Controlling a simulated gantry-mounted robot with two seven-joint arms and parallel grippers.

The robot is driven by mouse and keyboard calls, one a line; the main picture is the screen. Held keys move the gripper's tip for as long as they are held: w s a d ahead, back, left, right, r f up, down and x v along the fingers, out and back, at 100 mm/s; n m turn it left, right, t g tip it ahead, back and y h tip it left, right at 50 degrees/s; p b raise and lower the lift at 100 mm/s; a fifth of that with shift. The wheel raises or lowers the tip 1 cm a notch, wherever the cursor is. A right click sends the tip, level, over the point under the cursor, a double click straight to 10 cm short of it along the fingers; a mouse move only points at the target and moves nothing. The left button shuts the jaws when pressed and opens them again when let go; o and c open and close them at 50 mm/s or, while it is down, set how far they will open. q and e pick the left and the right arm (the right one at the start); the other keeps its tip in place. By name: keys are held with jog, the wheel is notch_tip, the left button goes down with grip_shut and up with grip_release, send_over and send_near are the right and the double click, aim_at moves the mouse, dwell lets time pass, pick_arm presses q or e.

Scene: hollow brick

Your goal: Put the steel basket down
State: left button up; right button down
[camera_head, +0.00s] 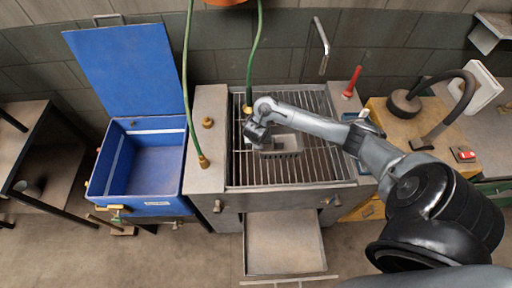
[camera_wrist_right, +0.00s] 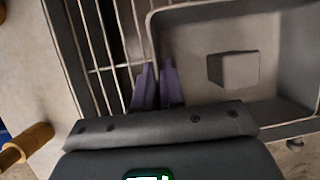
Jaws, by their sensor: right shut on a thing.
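My right gripper (camera_head: 257,138) is at the basket's left end. In the right wrist view its two purple fingers (camera_wrist_right: 158,75) are close together at the basket's left wall, shut on it. I cannot tell whether the basket's underside touches the grate. My left gripper is not in view.
The barred grate (camera_head: 240,172) lies in a grey metal frame, with bare bars around the basket. A blue open-lidded bin (camera_head: 150,203) stands at the left. Green hoses (camera_head: 187,90) hang at the back. A red-handled tool (camera_head: 352,82) is at the back right; a tray (camera_head: 285,245) juts out in front.

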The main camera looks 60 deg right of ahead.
jog(key=shift+w+a+f, duration=0.25)
jog(key=shift+w+f, duration=0.05)
jog(key=shift+w, duration=0.25)
jog(key=shift+f, duration=0.2)
jog(key=shift+f+b, duration=0.95)
jog(key=shift+f, duration=0.95)
jog(key=c, duration=1.2)
grip_release()
jog(key=shift+c, duration=0.2)
jog(key=shift+r, duration=0.1)
